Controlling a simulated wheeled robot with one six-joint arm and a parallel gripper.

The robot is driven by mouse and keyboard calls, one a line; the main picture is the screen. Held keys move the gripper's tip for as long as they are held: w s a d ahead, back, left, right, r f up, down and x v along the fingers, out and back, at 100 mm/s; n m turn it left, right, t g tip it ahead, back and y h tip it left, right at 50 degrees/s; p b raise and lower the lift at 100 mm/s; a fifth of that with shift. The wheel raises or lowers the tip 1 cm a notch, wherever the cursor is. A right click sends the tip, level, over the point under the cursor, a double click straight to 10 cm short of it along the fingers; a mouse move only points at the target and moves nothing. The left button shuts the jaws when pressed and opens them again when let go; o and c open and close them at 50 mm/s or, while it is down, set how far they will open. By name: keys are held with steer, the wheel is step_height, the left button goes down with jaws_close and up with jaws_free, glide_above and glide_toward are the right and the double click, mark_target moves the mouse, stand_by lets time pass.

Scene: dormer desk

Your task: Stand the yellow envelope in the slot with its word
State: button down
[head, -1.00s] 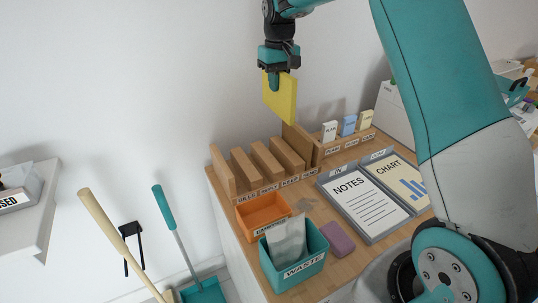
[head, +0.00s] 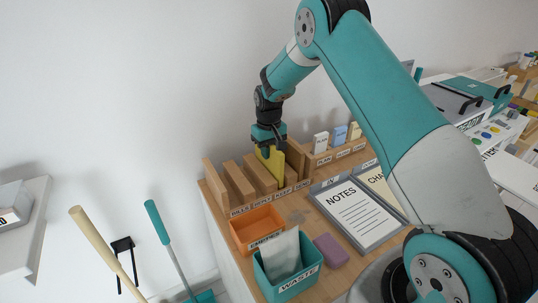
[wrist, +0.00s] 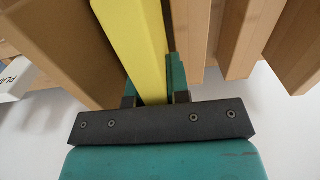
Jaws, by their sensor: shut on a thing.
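The yellow envelope (head: 272,163) is upright between wooden dividers of the letter rack (head: 238,184), its lower part hidden. In the head view it appears to be in the third slot from the left, above the KEEP label (head: 285,193); whether it touches the bottom I cannot tell. My gripper (head: 269,147) points down and is shut on the envelope's upper part. In the wrist view the envelope (wrist: 139,45) runs between the fingers, with a wooden wall (wrist: 60,45) at its left and several dividers (wrist: 238,38) at its right. No word on the envelope is readable.
An orange tray (head: 258,230) and a teal WASTE bin (head: 290,283) with a grey packet stand in front of the rack. A NOTES tray (head: 358,215), a purple block (head: 331,250) and a small card holder (head: 338,153) are to the right.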

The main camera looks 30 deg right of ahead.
steer(key=shift+f, duration=0.9)
steer(key=shift+f, duration=0.1)
steer(key=c, duration=1.1)
jaws_free()
